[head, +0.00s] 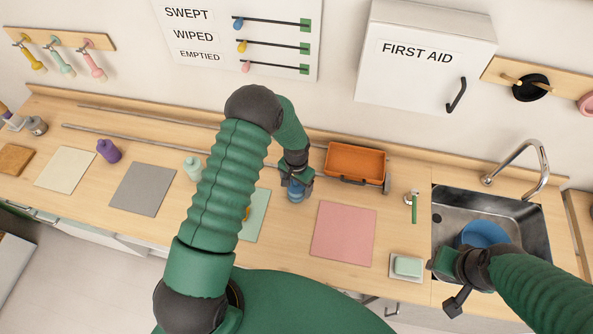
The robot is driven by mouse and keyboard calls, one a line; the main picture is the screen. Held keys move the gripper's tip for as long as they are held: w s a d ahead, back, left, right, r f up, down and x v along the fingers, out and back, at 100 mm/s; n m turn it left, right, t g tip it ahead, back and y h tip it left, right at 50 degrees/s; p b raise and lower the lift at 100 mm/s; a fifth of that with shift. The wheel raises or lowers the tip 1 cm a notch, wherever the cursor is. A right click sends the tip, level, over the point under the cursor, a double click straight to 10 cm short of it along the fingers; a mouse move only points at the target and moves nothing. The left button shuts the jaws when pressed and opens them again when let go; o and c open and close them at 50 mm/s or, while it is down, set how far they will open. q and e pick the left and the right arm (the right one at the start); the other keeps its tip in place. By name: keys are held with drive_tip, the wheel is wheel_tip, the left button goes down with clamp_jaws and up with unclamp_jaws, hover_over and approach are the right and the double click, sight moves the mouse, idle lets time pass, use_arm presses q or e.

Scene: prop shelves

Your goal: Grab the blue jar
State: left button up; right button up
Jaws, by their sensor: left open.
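The blue jar (296,194) stands on the wooden counter between the mint mat and the pink mat, below the orange tray. It is small and partly hidden by my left gripper (297,179), which reaches down over it from above. The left gripper is open; whether its fingers touch the jar I cannot tell. My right gripper (452,282) is at the lower right, near the soap dish and the front edge of the sink; its jaw opening is not clear.
An orange tray (356,162) stands behind the jar. A pink mat (343,233) lies to its right. A mint mat (256,215) is partly hidden by my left arm. A soap dish (406,267) and a sink (450,207) with a blue bowl (484,234) are further right. A purple bottle (108,151) stands left.

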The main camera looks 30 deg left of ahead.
use_arm(q)
wheel_tip(320, 180, up, 13)
drive_tip(key=b, duration=0.2)
drive_tip(key=shift+r+b, duration=0.1)
drive_tip(key=shift+b, duration=0.25)
